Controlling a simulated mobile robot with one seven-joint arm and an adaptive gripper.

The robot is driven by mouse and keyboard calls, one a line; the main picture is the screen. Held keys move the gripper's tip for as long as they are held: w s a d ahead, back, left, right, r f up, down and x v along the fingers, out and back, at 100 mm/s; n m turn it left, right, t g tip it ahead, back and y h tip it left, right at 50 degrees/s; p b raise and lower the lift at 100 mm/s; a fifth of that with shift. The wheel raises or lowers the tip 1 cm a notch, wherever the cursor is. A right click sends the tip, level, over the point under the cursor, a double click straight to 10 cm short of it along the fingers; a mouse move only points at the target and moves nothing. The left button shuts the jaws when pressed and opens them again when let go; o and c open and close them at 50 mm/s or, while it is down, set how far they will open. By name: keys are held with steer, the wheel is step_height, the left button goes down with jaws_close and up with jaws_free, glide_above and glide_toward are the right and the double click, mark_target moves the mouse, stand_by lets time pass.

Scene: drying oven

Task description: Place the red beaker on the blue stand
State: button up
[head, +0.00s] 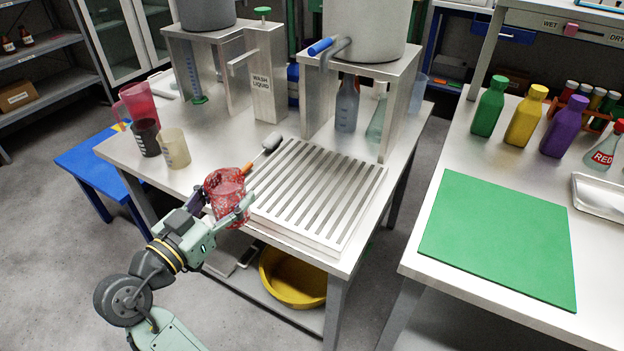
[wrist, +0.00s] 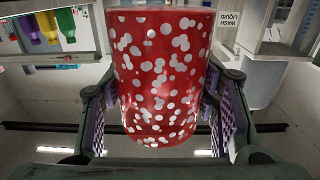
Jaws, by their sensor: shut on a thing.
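A red beaker (head: 226,182) covered in white spots is in my gripper (head: 222,204), above the front left of the steel table. My gripper is shut on its sides, with one finger on each side. The beaker also fills the middle of the wrist view (wrist: 160,65), between the purple-padded fingers. In the head view it looks roughly upright. I cannot tell whether its base touches the table. A low blue stand (head: 82,172) is on the floor at the left, partly hidden behind the steel table.
A pink pitcher (head: 138,102), a dark beaker (head: 146,138) and a cream beaker (head: 174,150) stand at the table's left end. A slotted drain rack (head: 318,190) and a brush (head: 270,146) are right of my gripper. A yellow basin (head: 293,285) sits below.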

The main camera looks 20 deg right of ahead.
mark_target(249, 214)
steer(key=p+x, duration=0.1)
steer(key=x, duration=0.3)
steer(key=s+d+p+x, duration=0.1)
steer(key=x, duration=0.4)
steer(key=s+f+p+x, duration=0.1)
steer(key=x, duration=0.4)
steer(key=shift+d+f, duration=0.1)
steer(key=shift+d, duration=0.4)
steer(key=shift+w+d+f, duration=0.2)
steer(key=shift+d+f, duration=0.15)
steer(key=shift+f, duration=0.25)
steer(key=shift+a+f+p, duration=0.1)
steer(key=shift+f+p, duration=0.3)
steer(key=shift+f, duration=0.85)
steer(key=shift+f, duration=0.2)
steer(key=o, duration=1.5)
steer(key=shift+r, duration=0.2)
steer(key=shift+s+a+f, duration=0.1)
steer(key=shift+a, duration=0.15)
steer(key=b+v, duration=0.3)
steer(key=v, duration=0.8)
steer(key=shift+s+a, duration=0.15)
steer(key=shift+s, duration=0.05)
